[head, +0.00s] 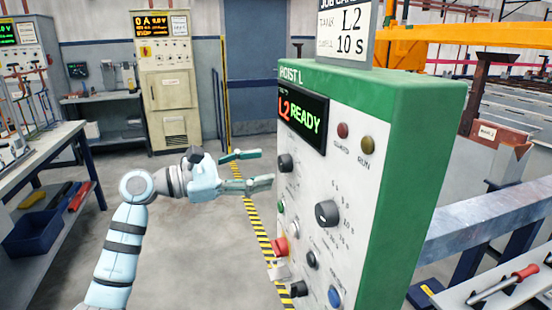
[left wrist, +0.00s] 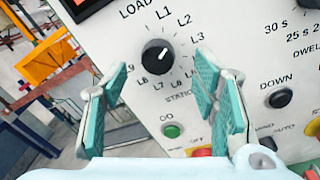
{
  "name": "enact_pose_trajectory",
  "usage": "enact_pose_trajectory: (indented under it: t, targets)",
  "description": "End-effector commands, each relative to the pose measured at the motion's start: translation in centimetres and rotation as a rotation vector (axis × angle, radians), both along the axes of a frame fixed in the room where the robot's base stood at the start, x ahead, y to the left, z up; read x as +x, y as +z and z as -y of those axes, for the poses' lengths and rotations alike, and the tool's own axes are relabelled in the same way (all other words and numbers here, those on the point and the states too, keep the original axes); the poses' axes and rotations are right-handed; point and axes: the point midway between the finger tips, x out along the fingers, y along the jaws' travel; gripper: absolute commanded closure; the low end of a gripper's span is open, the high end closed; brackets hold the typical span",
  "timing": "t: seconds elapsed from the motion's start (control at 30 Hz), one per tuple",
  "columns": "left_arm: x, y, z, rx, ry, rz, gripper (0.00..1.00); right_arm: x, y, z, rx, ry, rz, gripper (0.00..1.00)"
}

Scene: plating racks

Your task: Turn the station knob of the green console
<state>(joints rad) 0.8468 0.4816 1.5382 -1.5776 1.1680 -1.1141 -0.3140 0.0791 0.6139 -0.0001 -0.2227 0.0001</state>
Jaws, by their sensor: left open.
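The green console (head: 400,130) has a white slanted front panel, and its display reads "L2 READY". The station knob (head: 284,163) is a round black knob at the panel's left side. In the left wrist view the station knob (left wrist: 158,52) sits in a ring of labels, LOAD and L1 onward. Its white mark points to the right and up; the exact label is hard to tell. My left gripper (head: 267,166) is open and empty, just left of the panel, fingers toward the knob. In its wrist view the knob shows between and beyond the fingers (left wrist: 160,82), apart from them. My right gripper is not in view.
A larger dwell knob (head: 327,213), a DOWN button (left wrist: 279,98), a green button (left wrist: 171,131) and a red emergency stop (head: 280,247) are nearby on the panel. A card (head: 346,35) on top reads L2, 10 s. Open floor (head: 190,240) lies left of the console.

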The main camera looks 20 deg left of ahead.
Motion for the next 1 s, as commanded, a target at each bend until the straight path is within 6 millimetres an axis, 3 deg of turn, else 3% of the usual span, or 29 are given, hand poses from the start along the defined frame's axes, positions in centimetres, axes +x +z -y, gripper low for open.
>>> enact_pose_trajectory:
  t: [0.2,0.53,0.83,1.0]
  targets:
    - [2.4,0.1,3.2,-0.003,0.001,-0.001,0.46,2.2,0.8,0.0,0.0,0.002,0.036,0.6]
    - [2.8,-0.1,3.7,-0.001,0.002,-0.001,0.46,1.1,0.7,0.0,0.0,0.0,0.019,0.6]
    - [2.8,0.0,3.7,-0.001,0.003,-0.001,0.94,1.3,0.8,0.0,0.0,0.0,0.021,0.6]
    - [2.8,0.0,3.6,-0.004,0.004,-0.006,0.94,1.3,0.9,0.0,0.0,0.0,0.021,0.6]
